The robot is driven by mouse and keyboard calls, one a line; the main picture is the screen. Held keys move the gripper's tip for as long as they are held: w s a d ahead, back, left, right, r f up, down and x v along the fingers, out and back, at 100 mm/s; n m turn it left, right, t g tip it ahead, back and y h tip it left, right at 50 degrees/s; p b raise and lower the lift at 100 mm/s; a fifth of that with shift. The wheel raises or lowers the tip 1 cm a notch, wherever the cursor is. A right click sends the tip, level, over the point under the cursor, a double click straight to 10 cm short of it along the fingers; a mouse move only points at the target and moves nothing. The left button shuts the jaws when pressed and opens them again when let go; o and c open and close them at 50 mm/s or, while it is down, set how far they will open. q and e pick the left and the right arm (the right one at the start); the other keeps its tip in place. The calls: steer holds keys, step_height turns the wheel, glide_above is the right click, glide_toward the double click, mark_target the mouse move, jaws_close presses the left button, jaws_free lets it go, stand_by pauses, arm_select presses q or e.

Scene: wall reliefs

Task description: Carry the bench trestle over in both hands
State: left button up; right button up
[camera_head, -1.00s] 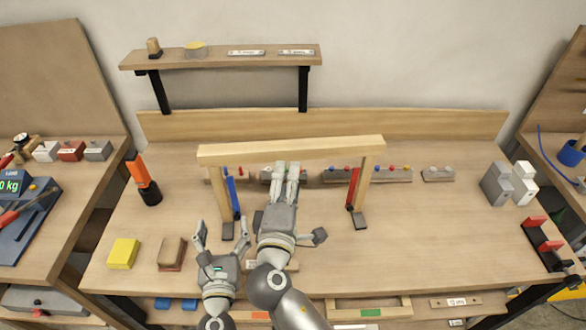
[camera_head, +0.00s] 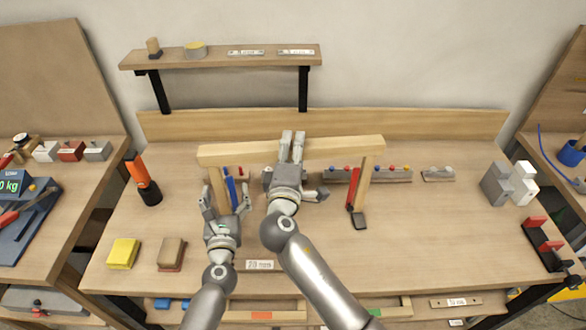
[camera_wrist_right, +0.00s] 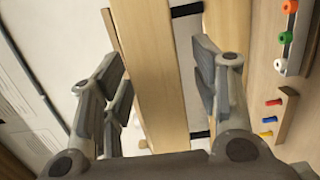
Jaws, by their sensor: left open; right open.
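The bench trestle (camera_head: 345,147) stands upright on the middle bench, a pale wooden beam on two legs with a blue piece by the left leg and a red piece by the right. My right gripper (camera_head: 306,163) is open at the middle of the beam, hiding part of it. In the right wrist view the beam (camera_wrist_right: 155,60) runs between its spread fingers, with gaps showing; whether they reach around it I cannot tell. My left gripper (camera_head: 226,197) is open and empty in front of the left leg, below the beam, and partly hides that leg.
A yellow block (camera_head: 123,253) and a brown block (camera_head: 171,254) lie at the front left. An orange-and-black tool (camera_head: 144,180) stands left of the trestle. Behind are racks of coloured pegs (camera_head: 395,175); grey blocks (camera_head: 497,185) stand right.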

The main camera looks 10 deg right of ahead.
arm_select(q)
steer(key=shift+c, duration=0.4)
arm_select(e)
steer(key=shift+c, duration=0.5)
arm_select(q)
steer(key=c, duration=1.2)
arm_select(e)
jaws_close()
arm_select(q)
jaws_close()
steer(key=shift+r, duration=0.25)
arm_select(e)
steer(key=shift+r, duration=0.2)
